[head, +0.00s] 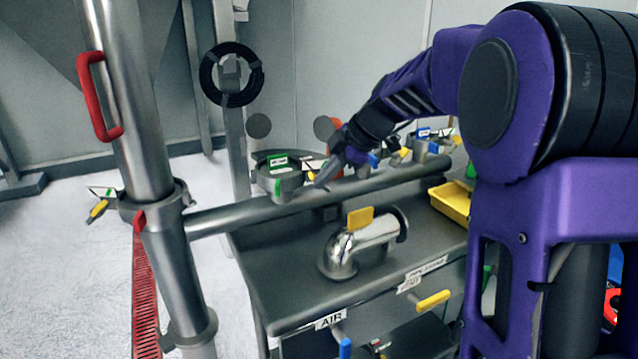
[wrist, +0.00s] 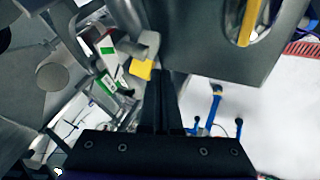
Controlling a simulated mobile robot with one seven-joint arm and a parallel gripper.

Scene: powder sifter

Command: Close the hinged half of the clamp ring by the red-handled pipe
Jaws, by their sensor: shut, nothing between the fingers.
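The steel pipe with the red handle (head: 98,95) stands upright at the left of the head view. A grey clamp ring (head: 178,197) sits around it where the horizontal pipe joins. A yellow-tipped lever (head: 97,210) sticks out at the ring's left; I cannot tell how far the hinged half is swung. My gripper (head: 324,180) is shut and empty, pointing down just right of a second grey ring-shaped fitting with a green label (head: 280,180), well right of the red-handled pipe. In the wrist view, my shut fingers (wrist: 160,85) are beside a yellow-tipped part (wrist: 141,69).
The horizontal pipe (head: 240,213) runs across the grey cabinet (head: 275,290). A yellow-handled elbow pipe (head: 345,262) stands on the cabinet top. A yellow tray (head: 450,202) lies at the right. A black coiled hose (head: 208,75) hangs behind.

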